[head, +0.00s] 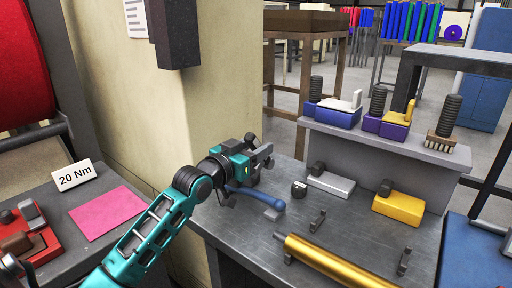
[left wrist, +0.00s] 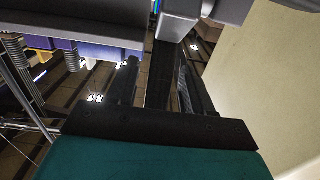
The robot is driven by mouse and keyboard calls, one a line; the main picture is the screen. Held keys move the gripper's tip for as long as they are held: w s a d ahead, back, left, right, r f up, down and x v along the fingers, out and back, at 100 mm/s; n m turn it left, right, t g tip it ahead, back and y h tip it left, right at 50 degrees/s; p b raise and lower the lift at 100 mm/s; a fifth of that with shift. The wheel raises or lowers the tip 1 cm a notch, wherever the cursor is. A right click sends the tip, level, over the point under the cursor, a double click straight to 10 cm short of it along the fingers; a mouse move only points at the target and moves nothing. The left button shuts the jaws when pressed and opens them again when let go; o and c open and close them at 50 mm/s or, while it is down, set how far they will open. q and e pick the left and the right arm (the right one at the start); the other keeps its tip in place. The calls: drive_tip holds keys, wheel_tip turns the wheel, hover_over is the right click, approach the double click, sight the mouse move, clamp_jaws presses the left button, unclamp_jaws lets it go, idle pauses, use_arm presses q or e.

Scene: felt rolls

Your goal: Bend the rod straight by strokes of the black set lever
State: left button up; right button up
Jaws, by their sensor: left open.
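A golden rod (head: 335,262) lies at the front of the grey metal bench, running off the bottom of the head view, so its full shape is hidden. My left gripper (head: 266,157) is open and empty above the bench's left part, beyond the rod's left end. I cannot pick out the black set lever with certainty. My right gripper is not in view.
Dark brackets (head: 318,220) stand near the rod. A small black-and-white round piece (head: 299,189), a white block (head: 331,184) and a yellow block (head: 398,203) sit behind. A raised grey shelf (head: 385,145) holds brushes and blocks.

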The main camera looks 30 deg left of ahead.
use_arm(q)
drive_tip(key=shift+w, duration=0.25)
drive_tip(key=shift+c, duration=0.3)
clamp_jaws()
